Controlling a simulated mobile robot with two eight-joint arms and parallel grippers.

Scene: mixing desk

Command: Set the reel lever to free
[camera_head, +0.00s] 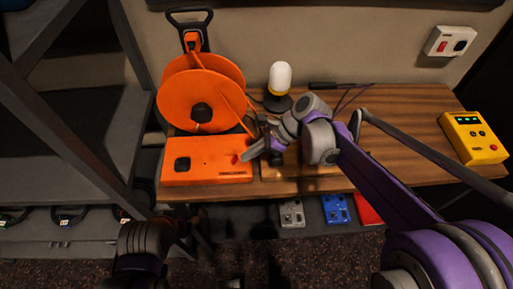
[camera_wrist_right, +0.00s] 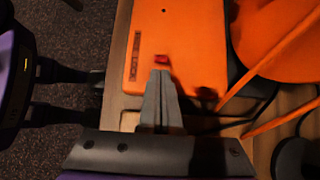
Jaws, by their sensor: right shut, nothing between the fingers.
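The orange reel unit has a flat base box (camera_head: 205,176) at the table's front left and a large orange reel (camera_head: 200,95) behind it. A small red lever (camera_head: 235,159) sits at the right part of the box top. It also shows in the wrist view (camera_wrist_right: 161,60), just beyond my fingertips. My right gripper (camera_head: 247,156) is shut and empty, its tips at or very near the lever; I cannot tell whether they touch. The tips hide part of the lever.
A white-topped lamp (camera_head: 280,80) stands behind my right gripper. A yellow box (camera_head: 473,137) is at the table's far right. The wooden table (camera_head: 400,130) is mostly clear between, beneath my right arm. Blue (camera_head: 335,209) and grey pedals sit below the front edge.

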